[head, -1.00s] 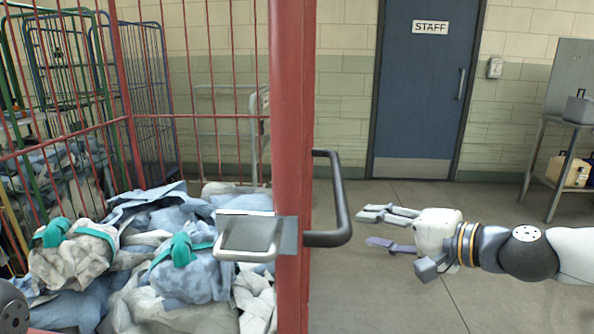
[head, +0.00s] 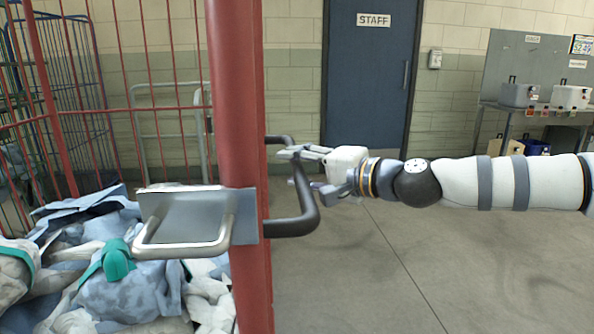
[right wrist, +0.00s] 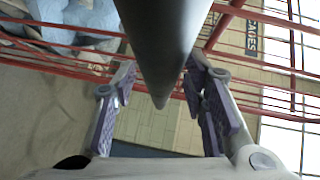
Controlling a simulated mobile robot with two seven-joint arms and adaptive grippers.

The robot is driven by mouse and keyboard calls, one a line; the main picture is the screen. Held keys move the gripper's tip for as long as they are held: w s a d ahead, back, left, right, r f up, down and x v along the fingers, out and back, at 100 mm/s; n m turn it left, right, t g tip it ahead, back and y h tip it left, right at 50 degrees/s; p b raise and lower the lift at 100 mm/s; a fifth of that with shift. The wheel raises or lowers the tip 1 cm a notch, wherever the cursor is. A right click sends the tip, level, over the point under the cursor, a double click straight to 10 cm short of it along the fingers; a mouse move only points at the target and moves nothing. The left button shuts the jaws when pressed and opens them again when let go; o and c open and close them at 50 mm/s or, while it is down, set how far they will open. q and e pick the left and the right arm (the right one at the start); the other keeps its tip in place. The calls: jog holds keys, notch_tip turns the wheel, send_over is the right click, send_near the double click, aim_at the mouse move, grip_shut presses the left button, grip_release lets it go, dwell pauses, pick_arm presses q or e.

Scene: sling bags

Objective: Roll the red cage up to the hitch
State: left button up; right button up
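The red cage (head: 238,130) stands close in front of me, its thick red post upright and its thin bars running to the left. It holds crumpled blue and white cloth bags (head: 130,285) with teal straps. A dark handle (head: 308,212) sticks out to the right of the post. My right gripper (head: 298,168) is at that handle, fingers apart. In the right wrist view the dark handle bar (right wrist: 160,45) runs between the open fingers, with no clear grip on it. My left gripper is out of view. I cannot make out a hitch.
A metal plate with a loop (head: 185,225) sticks out left of the post. Other cages stand at far left. The floor (head: 400,260) at right is clear.

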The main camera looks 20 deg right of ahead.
grip_shut()
jog(key=shift+a, duration=0.1)
